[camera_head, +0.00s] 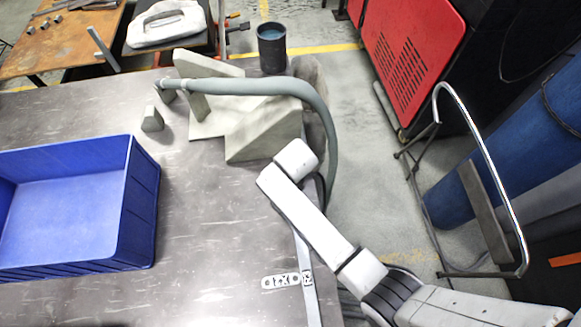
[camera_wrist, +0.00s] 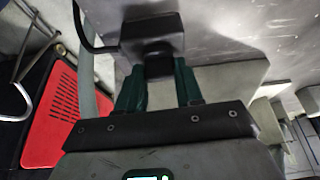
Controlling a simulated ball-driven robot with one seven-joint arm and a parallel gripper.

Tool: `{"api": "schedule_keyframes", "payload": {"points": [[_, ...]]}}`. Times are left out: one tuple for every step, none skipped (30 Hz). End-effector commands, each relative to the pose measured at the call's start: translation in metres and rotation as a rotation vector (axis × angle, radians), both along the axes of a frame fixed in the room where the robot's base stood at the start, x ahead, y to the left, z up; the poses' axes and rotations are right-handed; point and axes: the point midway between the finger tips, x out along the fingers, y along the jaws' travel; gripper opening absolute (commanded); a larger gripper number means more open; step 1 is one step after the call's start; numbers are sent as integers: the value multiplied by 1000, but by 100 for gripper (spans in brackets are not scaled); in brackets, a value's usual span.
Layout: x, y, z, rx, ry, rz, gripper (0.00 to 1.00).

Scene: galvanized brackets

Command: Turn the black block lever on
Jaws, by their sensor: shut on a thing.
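The black block lever (camera_wrist: 152,30) shows in the wrist view at the top centre, with a wider dark block and a smaller dark block (camera_wrist: 156,64) below it. My gripper (camera_wrist: 158,82) has its two green fingers on either side of the smaller block and is shut on it. The finger pads' contact faces are partly hidden. In the head view my white arm reaches in from the lower right, and its end covers both the gripper and the lever.
A grey wedge-shaped piece (camera_head: 262,132) stands beside my arm's end, with a grey-green hose (camera_head: 250,87) arching above it. A blue crate (camera_head: 143,205) is at left on the table (camera_head: 205,200). A linked metal piece (camera_head: 281,281) lies near the table's front right edge.

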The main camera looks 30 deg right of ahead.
Motion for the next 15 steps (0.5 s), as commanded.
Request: {"api": "schedule_keyframes", "payload": {"points": [[1, 1, 0, 0, -1, -12, 5], [1, 1, 0, 1, -1, -20, 5], [1, 1, 0, 0, -1, -28, 5], [1, 1, 0, 0, -1, -33, 5], [1, 1, 0, 1, -1, -39, 5], [1, 1, 0, 1, -1, -44, 5], [1, 1, 0, 0, -1, -46, 5], [0, 1, 0, 0, -1, -48, 5], [0, 1, 0, 1, -1, -50, 5], [1, 1, 0, 0, -1, -51, 5], [0, 1, 0, 1, -1, -52, 5], [0, 1, 0, 1, -1, -52, 5], [0, 1, 0, 1, -1, -52, 5], [0, 1, 0, 1, -1, -52, 5], [0, 1, 0, 1, 0, -52, 5]]}}
